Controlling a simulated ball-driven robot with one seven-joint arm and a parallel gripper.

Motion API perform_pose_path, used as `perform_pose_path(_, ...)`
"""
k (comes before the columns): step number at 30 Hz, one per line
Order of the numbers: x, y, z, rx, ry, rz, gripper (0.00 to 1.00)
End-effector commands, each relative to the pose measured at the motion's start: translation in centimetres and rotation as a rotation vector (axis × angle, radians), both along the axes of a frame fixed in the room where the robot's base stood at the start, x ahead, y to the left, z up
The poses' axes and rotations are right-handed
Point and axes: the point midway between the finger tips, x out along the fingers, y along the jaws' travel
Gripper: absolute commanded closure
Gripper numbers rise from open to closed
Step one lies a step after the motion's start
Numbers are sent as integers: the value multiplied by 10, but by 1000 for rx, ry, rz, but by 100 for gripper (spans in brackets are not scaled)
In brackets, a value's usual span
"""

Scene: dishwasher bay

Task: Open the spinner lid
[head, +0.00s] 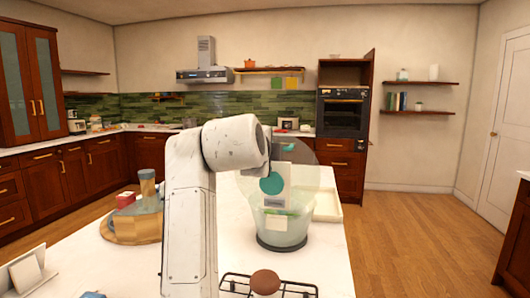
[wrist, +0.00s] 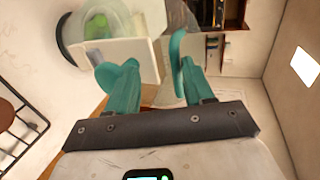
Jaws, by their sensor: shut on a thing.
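The spinner (head: 283,226) stands on the white counter in the head view, a clear greenish bowl on a dark round base. Its see-through lid (head: 316,178) shows as a large pale disc above the bowl, apparently tilted up. My gripper (head: 272,184) is at the lid, partly hidden by my white arm. In the wrist view my gripper's (wrist: 143,62) two teal fingers stand apart with a pale slab between them, and they are shut on it. It appears to be part of the lid; the exact contact is hard to see.
A pale tray (head: 328,206) lies behind the spinner, to the right. A wooden board (head: 130,229) with jars is on the left. A black wire rack (head: 240,284) with a brown round thing (head: 265,281) is in front. The floor at right is clear.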

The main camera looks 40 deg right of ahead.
Motion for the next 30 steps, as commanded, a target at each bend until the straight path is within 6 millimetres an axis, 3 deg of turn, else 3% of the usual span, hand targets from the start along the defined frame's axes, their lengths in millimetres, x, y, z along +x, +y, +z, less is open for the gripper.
perform_pose_path(1,1,-3,-12,16,22,-3,62)
perform_pose_path(11,-4,5,-8,14,21,-2,62)
perform_pose_path(24,-51,65,25,4,4,1,62)
perform_pose_path(30,-62,79,33,1,2,0,62)
